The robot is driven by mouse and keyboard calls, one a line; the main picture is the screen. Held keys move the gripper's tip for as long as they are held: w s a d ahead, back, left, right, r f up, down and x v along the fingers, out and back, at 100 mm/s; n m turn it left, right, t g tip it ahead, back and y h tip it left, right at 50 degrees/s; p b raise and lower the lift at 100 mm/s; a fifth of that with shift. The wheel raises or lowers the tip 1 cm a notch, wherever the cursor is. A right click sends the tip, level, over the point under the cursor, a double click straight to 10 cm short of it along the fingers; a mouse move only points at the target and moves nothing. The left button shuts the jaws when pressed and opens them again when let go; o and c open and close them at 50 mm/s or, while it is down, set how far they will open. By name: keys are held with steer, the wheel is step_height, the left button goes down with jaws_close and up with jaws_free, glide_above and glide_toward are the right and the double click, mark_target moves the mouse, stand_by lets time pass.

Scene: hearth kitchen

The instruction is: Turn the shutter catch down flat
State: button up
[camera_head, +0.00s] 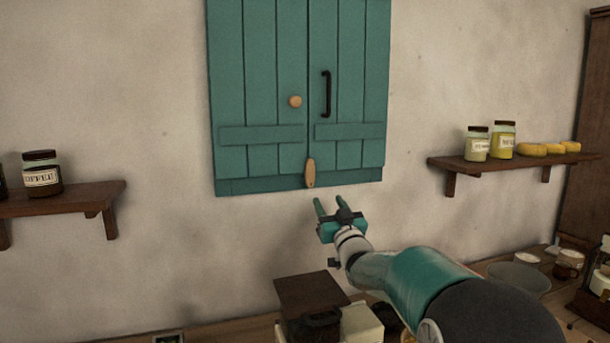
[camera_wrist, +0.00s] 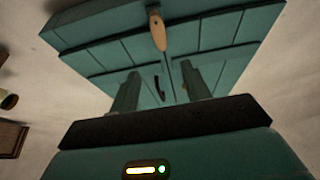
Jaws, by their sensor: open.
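The shutter catch (camera_head: 310,173) is a small light-wood tab at the bottom of the teal shutters (camera_head: 270,90), where the two leaves meet. It stands upright, across the seam between the leaves and the bottom rail. In the wrist view the catch (camera_wrist: 157,32) shows at the top, beyond my fingers. My gripper (camera_head: 330,204) is below and slightly right of the catch, apart from it. Its two teal fingers are spread with nothing between them; they also show in the wrist view (camera_wrist: 160,92).
The left leaf has a round wooden knob (camera_head: 295,101), the right a black handle (camera_head: 327,94). A left shelf (camera_head: 75,200) holds jars; a right shelf (camera_head: 500,167) holds two jars and yellow items. A brown-topped box (camera_head: 310,293) stands below my gripper. The wall around the catch is clear.

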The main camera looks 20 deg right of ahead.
mark_target(311, 173)
steer(key=x, duration=1.4)
steer(key=shift+w+f, duration=0.15)
steer(key=shift+f, duration=0.15)
jaws_close()
